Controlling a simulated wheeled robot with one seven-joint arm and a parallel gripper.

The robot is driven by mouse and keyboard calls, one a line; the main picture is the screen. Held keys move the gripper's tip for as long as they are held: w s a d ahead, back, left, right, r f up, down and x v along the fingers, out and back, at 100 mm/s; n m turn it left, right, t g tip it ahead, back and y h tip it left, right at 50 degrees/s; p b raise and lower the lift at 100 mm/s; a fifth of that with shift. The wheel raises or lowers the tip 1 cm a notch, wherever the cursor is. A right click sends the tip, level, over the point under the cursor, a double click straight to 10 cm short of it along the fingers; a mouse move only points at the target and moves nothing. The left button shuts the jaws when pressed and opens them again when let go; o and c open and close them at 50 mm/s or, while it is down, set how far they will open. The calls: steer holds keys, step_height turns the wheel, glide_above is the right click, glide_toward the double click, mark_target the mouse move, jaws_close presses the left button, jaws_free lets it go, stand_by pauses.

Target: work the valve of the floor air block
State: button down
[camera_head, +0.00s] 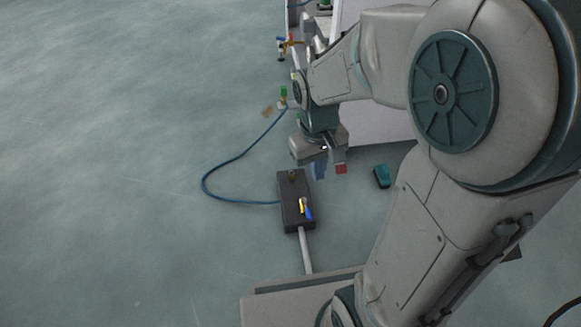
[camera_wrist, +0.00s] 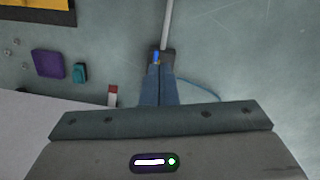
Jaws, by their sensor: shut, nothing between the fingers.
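The floor air block (camera_head: 289,218) is a dark box on the floor in the head view, with a blue hose at its left side and a grey pipe at its near end. Its valve has a small blue and yellow handle (camera_head: 307,210) on top. A brass-coloured fitting (camera_head: 292,175) stands at the far end. My gripper (camera_head: 319,172) is shut and empty, pointing down, just right of the block's far end in the picture. In the wrist view, the shut fingers (camera_wrist: 160,72) hide much of the block (camera_wrist: 168,54); the blue handle (camera_wrist: 156,57) shows just beyond their tips.
The blue hose (camera_head: 204,185) loops over the floor to the left. A teal box (camera_head: 382,176) and a red-and-white piece (camera_head: 341,169) are to the right. A purple box (camera_wrist: 49,64) shows in the wrist view. Open floor lies left.

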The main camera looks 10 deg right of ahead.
steer(key=w+a+f+n+g+h+p, duration=0.1)
steer(key=w+a+f+n+h+p, duration=0.1)
steer(key=w+a+f+n, duration=0.25)
steer(key=w+a+f+n+g+h+p, duration=0.1)
steer(key=w+a+f+n+h, duration=0.15)
steer(key=w+f, duration=0.45)
steer(key=a+f+n+h+p, duration=0.2)
steer(key=a+f+n, duration=0.15)
steer(key=f, duration=0.65)
steer(key=n+t+h+b, duration=0.3)
steer(key=n, duration=0.2)
glide_toward(307, 210)
steer(key=d+f, duration=0.4)
steer(key=f, duration=0.2)
steer(key=shift+s, duration=0.5)
steer(key=shift+r+n+p, duration=0.1)
steer(key=shift+n+p, duration=0.15)
steer(key=shift+p, duration=0.2)
